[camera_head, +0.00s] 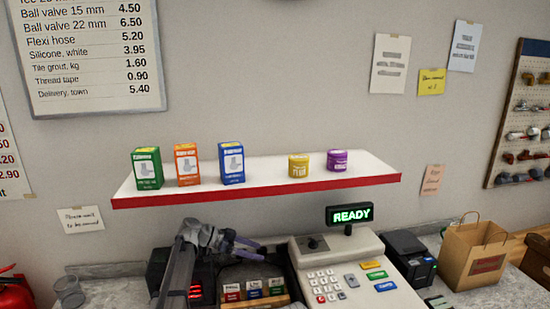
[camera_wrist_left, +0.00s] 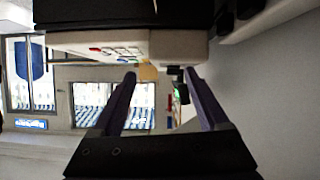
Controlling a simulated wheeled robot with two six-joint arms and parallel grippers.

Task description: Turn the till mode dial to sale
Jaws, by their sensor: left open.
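The cash till (camera_head: 335,275) stands on the counter with a lit display (camera_head: 350,215) reading READY. My right gripper is not in view.
A red-edged shelf (camera_head: 260,193) with several boxes and tins hangs above the till. A tray of labelled compartments (camera_head: 253,293) lies below my left gripper. A black printer (camera_head: 408,256) and a paper bag (camera_head: 474,255) stand right of the till.

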